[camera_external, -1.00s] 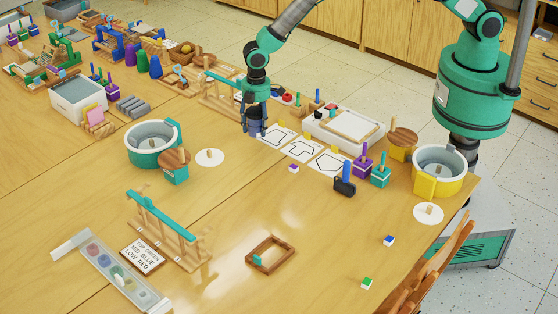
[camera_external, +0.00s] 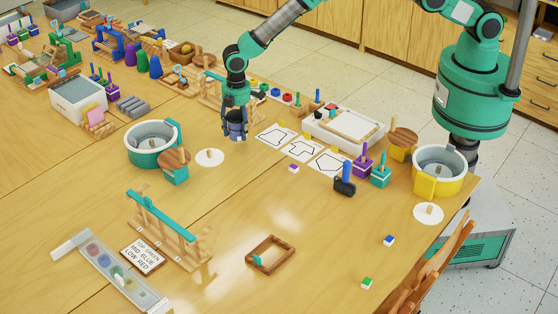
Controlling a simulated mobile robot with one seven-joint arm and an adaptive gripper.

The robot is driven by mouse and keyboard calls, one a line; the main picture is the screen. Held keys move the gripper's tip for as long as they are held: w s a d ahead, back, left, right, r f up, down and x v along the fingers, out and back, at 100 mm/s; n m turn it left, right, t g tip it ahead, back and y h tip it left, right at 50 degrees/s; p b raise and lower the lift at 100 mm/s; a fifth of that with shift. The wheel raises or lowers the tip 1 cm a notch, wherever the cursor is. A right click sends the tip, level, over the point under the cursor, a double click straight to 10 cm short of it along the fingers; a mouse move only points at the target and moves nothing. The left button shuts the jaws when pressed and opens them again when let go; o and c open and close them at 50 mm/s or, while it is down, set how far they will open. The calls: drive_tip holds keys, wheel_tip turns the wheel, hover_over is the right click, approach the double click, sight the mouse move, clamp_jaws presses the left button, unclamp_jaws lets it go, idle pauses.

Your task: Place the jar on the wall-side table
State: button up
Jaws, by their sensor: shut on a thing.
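My gripper (camera_external: 236,134) is above the middle of the wooden table, pointing down. It is shut on a small blue-grey thing (camera_external: 237,131), which seems to be the jar; the fingers hide much of it. I cannot tell whether its base touches the tabletop. It is just left of the white shape cards and up and right of a white disc (camera_external: 209,158). The wooden tabletop (camera_external: 335,225) spreads through the view and has seams between sections. I cannot tell which section is the wall-side table.
A teal tub (camera_external: 141,158) and a teal block with a round wooden top (camera_external: 174,172) stand left of my gripper. White shape cards (camera_external: 302,149), a white tray (camera_external: 328,137) and a yellow tub (camera_external: 439,184) are to the right. Bare tabletop lies in front of my gripper.

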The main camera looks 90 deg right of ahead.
sight(237, 114)
drive_tip(key=shift+f, duration=0.1)
drive_tip(key=shift+f, duration=1.6)
drive_tip(key=shift+f+b, duration=0.2)
drive_tip(key=shift+b, duration=0.1)
drive_tip(key=o, duration=1.4)
drive_tip(key=shift+r, duration=0.1)
wheel_tip(237, 114, up, 12)
drive_tip(key=shift+s+d+r+p, duration=0.1)
drive_tip(key=shift+s+p, duration=0.05)
drive_tip(key=shift+p, duration=0.45)
